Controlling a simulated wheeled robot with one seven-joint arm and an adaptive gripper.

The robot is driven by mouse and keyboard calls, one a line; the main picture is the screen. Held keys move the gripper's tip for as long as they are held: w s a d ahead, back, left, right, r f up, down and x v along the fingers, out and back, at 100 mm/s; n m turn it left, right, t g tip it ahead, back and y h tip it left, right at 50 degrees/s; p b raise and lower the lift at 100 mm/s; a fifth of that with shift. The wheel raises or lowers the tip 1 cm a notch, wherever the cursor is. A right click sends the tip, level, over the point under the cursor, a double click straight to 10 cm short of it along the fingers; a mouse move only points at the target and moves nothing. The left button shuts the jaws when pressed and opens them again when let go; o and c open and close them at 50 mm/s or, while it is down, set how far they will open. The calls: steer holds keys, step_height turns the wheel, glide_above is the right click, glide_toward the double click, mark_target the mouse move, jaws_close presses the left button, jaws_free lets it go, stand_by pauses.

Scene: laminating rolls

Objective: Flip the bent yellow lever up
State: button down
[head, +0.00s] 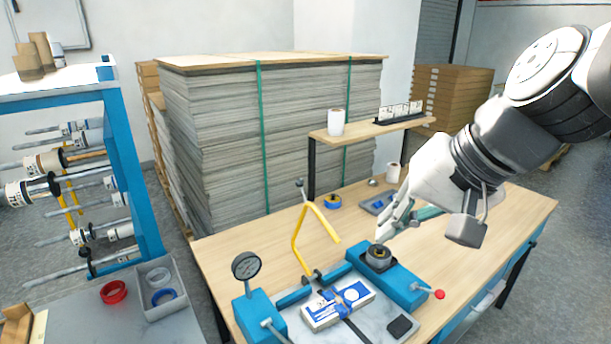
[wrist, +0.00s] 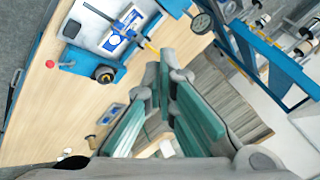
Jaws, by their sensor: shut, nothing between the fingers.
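The bent yellow lever (head: 298,243) rises from the shaft of the blue and grey machine (head: 402,285) on the wooden table, with its upper part bent over and down to the right in the head view. In the wrist view a short stretch of the yellow lever (wrist: 151,47) shows just past the fingertips; the rest is hidden. My gripper (head: 384,232) is shut and empty, above the table to the right of the lever and apart from it in the head view. Its teal-padded fingers (wrist: 160,68) show in the wrist view.
A pressure gauge (head: 246,265) stands left of the lever. A red-knobbed handle (head: 439,294) sticks out at right. A blue-white box (head: 337,303) lies on the machine. A raised shelf (head: 370,130) and tall sheet stack (head: 210,140) stand behind; a roll rack (head: 135,170) is at left.

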steer(key=w+a+m+t+y, duration=0.1)
steer(key=w+a+m+y, duration=0.25)
steer(key=w, duration=1.15)
steer(key=m+t, duration=0.2)
steer(key=m, duration=0.2)
glide_toward(302, 180)
steer(key=shift+y, duration=0.25)
steer(key=p+x, duration=0.1)
steer(key=x, duration=0.6)
steer(key=shift+d+f, duration=0.15)
steer(key=w+a+f+b, duration=0.2)
steer(key=w+a+b, duration=0.3)
steer(key=w+b, duration=0.2)
steer(key=shift+w+a, duration=0.2)
steer(key=shift+w, duration=0.15)
steer(key=shift+f, duration=0.15)
